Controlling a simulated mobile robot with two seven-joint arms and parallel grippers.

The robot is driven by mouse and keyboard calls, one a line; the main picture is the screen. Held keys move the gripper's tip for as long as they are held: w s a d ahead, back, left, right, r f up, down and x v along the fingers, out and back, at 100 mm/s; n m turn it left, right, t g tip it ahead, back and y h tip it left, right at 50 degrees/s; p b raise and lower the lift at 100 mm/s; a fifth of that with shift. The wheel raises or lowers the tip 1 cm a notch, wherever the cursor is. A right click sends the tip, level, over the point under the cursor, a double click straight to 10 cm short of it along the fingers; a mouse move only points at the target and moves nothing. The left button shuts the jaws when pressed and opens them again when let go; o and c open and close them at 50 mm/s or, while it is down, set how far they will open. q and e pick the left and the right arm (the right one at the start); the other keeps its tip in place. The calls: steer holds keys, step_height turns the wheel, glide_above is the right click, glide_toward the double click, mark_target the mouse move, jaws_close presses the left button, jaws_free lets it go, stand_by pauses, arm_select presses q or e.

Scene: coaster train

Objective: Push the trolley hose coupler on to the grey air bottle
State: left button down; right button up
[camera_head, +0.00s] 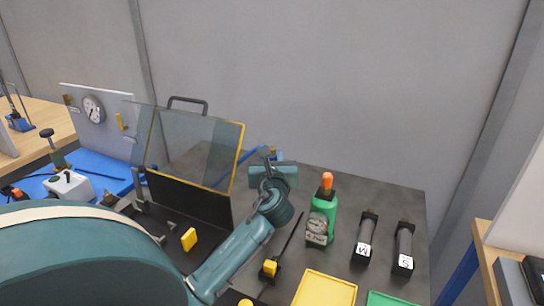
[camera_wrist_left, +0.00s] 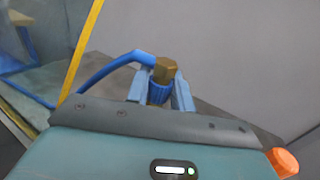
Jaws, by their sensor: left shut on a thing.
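My left gripper (camera_head: 268,156) is over the back part of the dark table, beside the clear guard. In the left wrist view its two fingers (camera_wrist_left: 161,88) are shut on the trolley hose coupler (camera_wrist_left: 158,93), a blue ribbed collar with a brass hex part on top. A blue hose (camera_wrist_left: 105,70) curves off it to the left and also shows left of the gripper in the head view (camera_head: 250,153). I cannot make out the grey air bottle in either view, nor what is below the coupler. My right gripper is not in view.
A green bottle (camera_head: 321,220) with a gauge and orange top stands right of my left arm. Two dark upright pieces (camera_head: 364,238) (camera_head: 403,248) stand farther right. The clear yellow-edged guard (camera_head: 195,145) is close on the left. Yellow (camera_head: 325,290) and green trays lie in front.

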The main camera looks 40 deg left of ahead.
arm_select(q)
steer(key=shift+f, duration=0.25)
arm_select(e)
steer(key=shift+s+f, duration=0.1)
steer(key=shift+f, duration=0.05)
arm_select(q)
steer(key=c, duration=1.2)
jaws_free()
steer(key=shift+o, duration=0.3)
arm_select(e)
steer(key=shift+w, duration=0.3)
arm_select(q)
steer(key=v, duration=0.3)
steer(key=shift+f, duration=0.1)
steer(key=b+v, duration=0.1)
steer(key=v, duration=0.9)
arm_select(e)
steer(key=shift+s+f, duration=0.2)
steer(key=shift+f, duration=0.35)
